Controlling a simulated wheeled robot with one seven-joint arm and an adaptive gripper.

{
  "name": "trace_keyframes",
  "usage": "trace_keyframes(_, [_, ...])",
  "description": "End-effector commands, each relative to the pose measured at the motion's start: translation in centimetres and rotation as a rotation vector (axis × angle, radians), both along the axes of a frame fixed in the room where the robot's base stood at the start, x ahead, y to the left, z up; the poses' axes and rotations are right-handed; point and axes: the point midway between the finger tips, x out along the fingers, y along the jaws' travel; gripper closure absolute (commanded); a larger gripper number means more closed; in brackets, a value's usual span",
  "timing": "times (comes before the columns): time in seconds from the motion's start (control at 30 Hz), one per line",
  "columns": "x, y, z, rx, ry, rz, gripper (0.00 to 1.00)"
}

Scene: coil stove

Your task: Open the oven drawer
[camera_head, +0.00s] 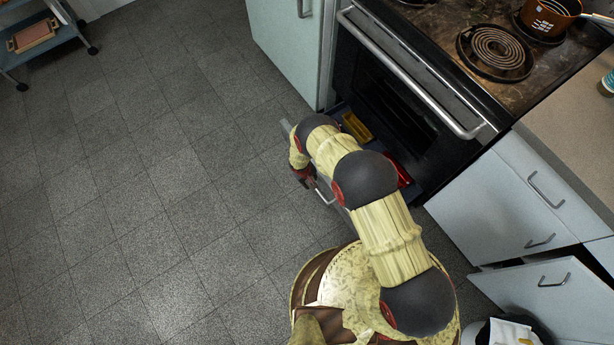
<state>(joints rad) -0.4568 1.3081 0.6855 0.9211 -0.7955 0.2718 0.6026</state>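The oven drawer (286,127) is at the foot of the stove and stands pulled out from under the oven door. Its dark inside shows, with a yellow item (357,127) and a red item (403,176) in it. The drawer's handle (326,196) shows on its front, partly covered by my arm. My gripper (307,182) is at the drawer front, beside or on the handle. Its fingers are small and dark, so I cannot tell whether they close around the handle. My arm hides the middle of the drawer.
The oven door (440,108) above is shut. The coil cooktop (497,52) holds an orange pot (547,17). At the lower right a cabinet door (545,298) stands open near a bin (512,332). A cart (45,45) is at the upper left. The tiled floor (140,190) on the left is clear.

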Motion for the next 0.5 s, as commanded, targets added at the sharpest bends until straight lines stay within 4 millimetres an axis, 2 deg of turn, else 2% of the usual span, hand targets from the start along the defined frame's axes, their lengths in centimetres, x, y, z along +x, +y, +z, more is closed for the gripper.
trace_keyframes(0.5, [-0.9,1.3,7.3,0.000,0.000,0.003,0.70])
